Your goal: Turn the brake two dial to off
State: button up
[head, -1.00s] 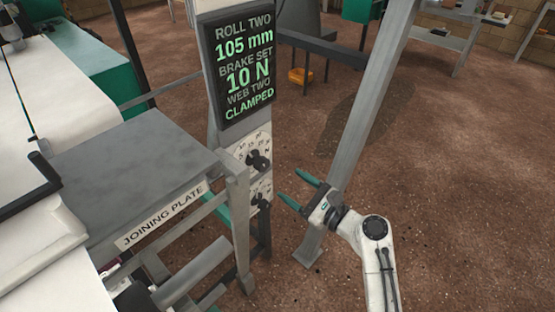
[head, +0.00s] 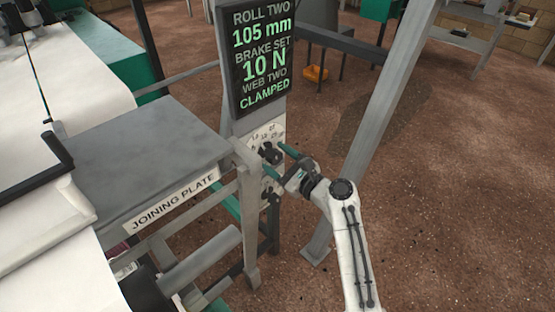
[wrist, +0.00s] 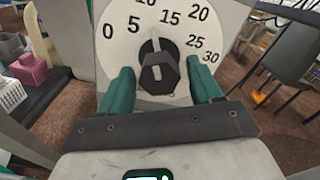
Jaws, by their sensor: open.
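The upper dial, a black knob (wrist: 159,72) on a white face marked 0 to 30, fills the middle of the wrist view. Its pale pointer tip shows above the knob, near the 10. In the head view the dial knob (head: 271,153) sits on the grey post below the screen. My gripper (wrist: 163,85) is open, with a green finger on either side of the knob and visible gaps. In the head view my gripper (head: 284,160) is at the dial and partly covers it.
The screen (head: 262,55) reads roll two 105 mm, brake set 10 N, web two clamped. The joining plate (head: 140,165) and its frame stand left of the dials. A slanted grey post (head: 385,120) rises close to the right of my arm.

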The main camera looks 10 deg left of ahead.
jog(key=c, duration=1)
jog(key=shift+o, duration=0.2)
jog(key=n+b, duration=0.3)
jog(key=n, duration=0.2)
jog(key=shift+d+f+n, duration=0.1)
jog(key=shift+f+n, duration=0.05)
jog(key=shift+n, duration=0.15)
jog(key=shift+w+r+n+b, duration=0.1)
jog(key=shift+r+n+b, duration=0.1)
jog(key=shift+n+b, duration=1.65)
jog(key=shift+n+p, duration=0.35)
jog(key=shift+n, duration=0.1)
jog(key=o, duration=1)
jog(key=shift+r, duration=0.1)
jog(key=shift+c, duration=0.2)
